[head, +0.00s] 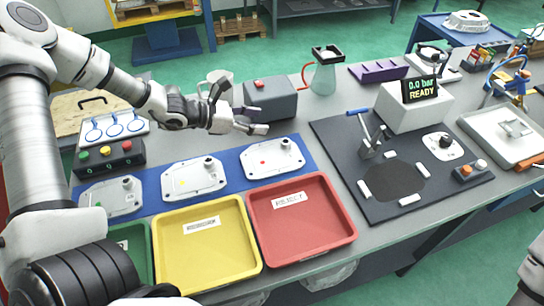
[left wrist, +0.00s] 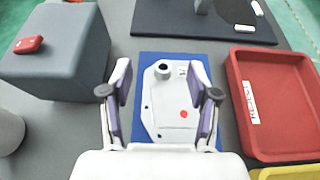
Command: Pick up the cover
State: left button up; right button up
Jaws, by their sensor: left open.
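Three pale cast covers lie in a row on a blue mat (head: 228,167). The right one, with a red dot (head: 272,158), also shows in the left wrist view (left wrist: 168,105). The middle cover has a yellow dot (head: 193,178). My left gripper (head: 242,110) is open and empty, above and behind the red-dot cover. In the left wrist view the fingers (left wrist: 161,88) frame that cover on either side. I cannot see them touch it. My right gripper is out of view.
A red tray (head: 347,235) labelled REJECT, a yellow tray (head: 257,265) and a green tray (head: 148,278) stand in front of the mat. A grey box (head: 283,100) with a red button stands behind my left gripper. A dark test fixture (head: 440,198) is to the right.

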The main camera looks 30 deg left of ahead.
pick_arm(q)
jog(key=f+b, duration=0.2)
jog(key=s, duration=0.1)
jog(key=shift+s+d+f+b, duration=0.1)
jog(key=shift+d+f+b, duration=0.3)
jog(key=b, duration=0.4)
send_near(282, 142)
jog(key=shift+w+d+f, duration=0.2)
jog(key=shift+w+f, duration=0.2)
jog(key=shift+w+d+f, duration=0.25)
jog(key=shift+w+f, duration=0.2)
jog(key=shift+w+d+f, duration=0.1)
jog(key=shift+w+d, duration=0.25)
jog(key=shift+d, duration=0.15)
jog(key=x, duration=0.5)
jog(key=shift+w+d, duration=0.2)
jog(key=shift+d, duration=0.05)
jog(key=shift+w+d, duration=0.3)
jog(key=shift+d, duration=0.05)
jog(key=shift+a, duration=0.1)
jog(key=shift+c, duration=1.4)
grip_shut()
